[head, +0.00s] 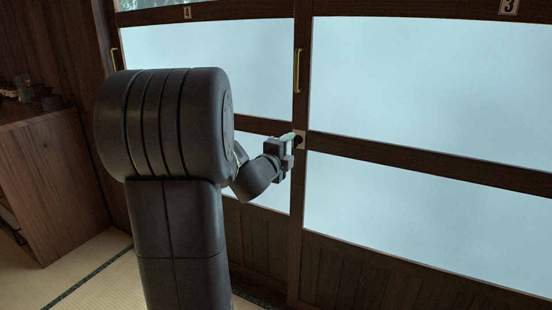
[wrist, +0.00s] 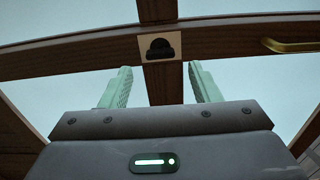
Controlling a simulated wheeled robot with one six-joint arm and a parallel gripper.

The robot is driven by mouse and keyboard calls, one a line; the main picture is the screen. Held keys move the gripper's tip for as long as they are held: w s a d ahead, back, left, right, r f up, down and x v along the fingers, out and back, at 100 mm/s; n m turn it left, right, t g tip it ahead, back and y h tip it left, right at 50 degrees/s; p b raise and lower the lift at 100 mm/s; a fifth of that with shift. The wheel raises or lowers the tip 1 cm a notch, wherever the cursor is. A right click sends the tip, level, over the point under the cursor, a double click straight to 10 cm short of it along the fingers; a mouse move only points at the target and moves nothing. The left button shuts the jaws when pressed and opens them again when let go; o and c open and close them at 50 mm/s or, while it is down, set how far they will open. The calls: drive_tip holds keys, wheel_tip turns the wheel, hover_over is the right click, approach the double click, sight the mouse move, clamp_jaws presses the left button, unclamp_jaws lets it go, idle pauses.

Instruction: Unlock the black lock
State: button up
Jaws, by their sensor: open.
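The black lock (wrist: 159,49) is a small dark knob on a pale square plate, set on the wooden door frame. In the wrist view it sits just beyond and between my fingertips. In the head view the lock (head: 299,141) shows at the door's middle post, partly hidden by my gripper. My gripper (wrist: 158,84) has two pale green fingers, spread apart with nothing between them. It also shows in the head view (head: 293,137), close in front of the lock. I cannot tell whether the fingers touch the plate.
Sliding doors with frosted panes (head: 430,85) and wooden rails fill the front. A brass handle (head: 297,70) stands above the lock, and another handle (head: 114,59) is at the far left. A wooden cabinet (head: 45,185) stands at the left. Tatami floor (head: 95,275) is clear between.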

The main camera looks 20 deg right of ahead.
sight(295, 143)
drive_tip(key=p+v, duration=0.1)
drive_tip(key=v, duration=0.9)
drive_tip(key=shift+d, duration=0.1)
drive_tip(key=b+x, duration=0.2)
drive_tip(key=x, duration=1)
drive_tip(key=shift+w+d, duration=0.6)
drive_tip(key=shift+d, duration=0.05)
